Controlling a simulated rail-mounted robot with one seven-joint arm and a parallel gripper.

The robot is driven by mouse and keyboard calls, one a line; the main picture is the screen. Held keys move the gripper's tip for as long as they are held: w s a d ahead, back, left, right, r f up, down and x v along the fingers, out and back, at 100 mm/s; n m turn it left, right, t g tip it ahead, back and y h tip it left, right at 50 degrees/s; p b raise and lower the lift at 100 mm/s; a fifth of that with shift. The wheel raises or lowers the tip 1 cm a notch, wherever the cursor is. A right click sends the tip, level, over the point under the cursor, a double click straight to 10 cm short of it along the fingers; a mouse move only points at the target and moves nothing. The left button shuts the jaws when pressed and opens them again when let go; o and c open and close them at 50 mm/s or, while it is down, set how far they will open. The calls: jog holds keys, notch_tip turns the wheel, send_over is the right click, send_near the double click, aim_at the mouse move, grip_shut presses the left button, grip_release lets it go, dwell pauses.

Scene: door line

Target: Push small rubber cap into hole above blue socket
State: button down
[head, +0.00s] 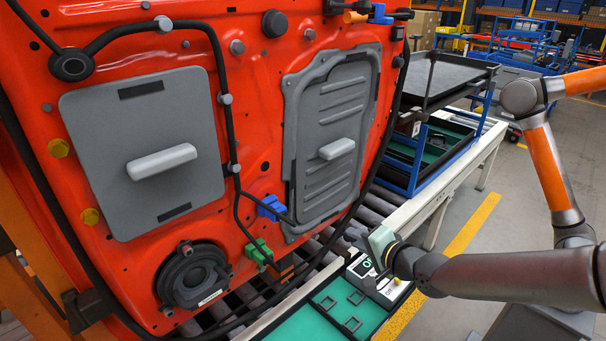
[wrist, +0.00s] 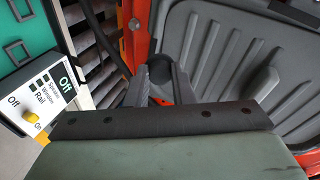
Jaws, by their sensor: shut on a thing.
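My gripper (head: 357,238) is in front of the lower right edge of the orange-red door (head: 225,130), apart from it. In the wrist view its two grey fingers (wrist: 160,76) are closed around a small dark piece, seemingly the rubber cap (wrist: 160,72); the fingers hide most of it. The cap cannot be made out in the head view. The blue socket (head: 270,208) sits on the door left of the right-hand grey panel, with a black cable at it. A small dark hole (head: 265,167) shows in the door above the blue socket.
A green socket (head: 259,252) and a round speaker (head: 192,275) sit low on the door. The grey panel (head: 333,140) has a protruding handle. A control box (head: 378,284) with a yellow knob stands beside my gripper, by a green tray (head: 345,310). Black cables cross the door.

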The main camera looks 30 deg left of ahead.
aim_at(264, 167)
jog(key=s+a+r+n+y+p, duration=0.1)
jog(key=s+a+r+y+p, duration=0.15)
jog(key=r, duration=0.35)
jog(key=s+a+r+g+y+p, duration=0.1)
jog(key=s+a+r, duration=0.2)
jog(key=s+r, duration=0.15)
jog(key=s+a+r+n+y+p, duration=0.1)
jog(key=s+a+r, duration=0.2)
jog(key=r, duration=0.4)
jog(key=b+x, duration=0.1)
jog(key=x, duration=0.1)
jog(key=b+x, duration=0.3)
jog(key=shift+s+a+f, duration=0.1)
jog(key=shift+s+a, duration=0.05)
jog(key=shift+a, duration=0.35)
jog(key=shift+b+x, duration=0.3)
jog(key=shift+x, duration=0.65)
dwell(0.4)
jog(key=shift+s, duration=0.1)
jog(key=c, duration=1.2)
grip_release()
jog(key=shift+o, duration=0.2)
